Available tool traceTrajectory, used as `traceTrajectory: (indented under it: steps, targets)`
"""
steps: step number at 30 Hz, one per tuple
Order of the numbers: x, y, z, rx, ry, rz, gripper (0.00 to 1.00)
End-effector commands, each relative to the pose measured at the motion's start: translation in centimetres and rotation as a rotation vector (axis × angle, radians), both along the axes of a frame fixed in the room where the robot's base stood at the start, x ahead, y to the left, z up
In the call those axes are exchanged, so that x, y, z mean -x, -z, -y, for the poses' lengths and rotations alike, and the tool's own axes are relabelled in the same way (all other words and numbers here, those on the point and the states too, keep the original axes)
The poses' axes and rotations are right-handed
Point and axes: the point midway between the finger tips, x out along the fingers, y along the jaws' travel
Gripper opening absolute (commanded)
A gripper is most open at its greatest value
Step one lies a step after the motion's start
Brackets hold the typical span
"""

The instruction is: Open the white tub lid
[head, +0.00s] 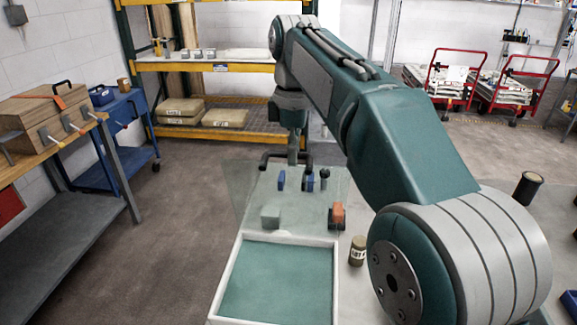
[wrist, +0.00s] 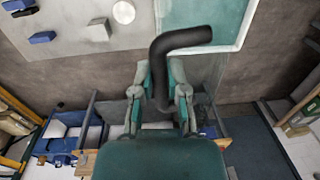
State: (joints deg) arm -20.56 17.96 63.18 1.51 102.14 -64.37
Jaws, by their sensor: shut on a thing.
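A white-rimmed tub or tray (head: 238,262) with a flat green inner face stands at the front of the table. Its rim also shows at the top of the wrist view (wrist: 243,28). I cannot tell a separate lid from it. My gripper (wrist: 160,92) is shut on a black bent bar (wrist: 182,40). The bar's free end turns right in the wrist view, in front of the tub's rim. In the head view, my gripper (head: 292,155) is small, at the table's far end. I cannot tell whether the bar is joined to the tub or lid.
Blue blocks (head: 281,180), a grey-green block (head: 270,217), an orange-and-black piece (head: 337,215) and a small brown cylinder (head: 357,250) stand on the table. A dark cup (head: 528,188) is at right. Shelving (head: 225,68) and a workbench (head: 50,145) stand beyond open floor.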

Motion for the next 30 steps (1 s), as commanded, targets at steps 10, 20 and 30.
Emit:
traceTrajectory:
  steps: [10,20,30]
  targets:
    - [-5.5,1.0,0.4,0.001,0.0,-0.004,0.0]
    - [-7.8,1.6,0.5,-0.001,-0.002,0.001,0.0]
    - [-8.4,1.8,0.6,-0.001,0.0,0.008,0.0]
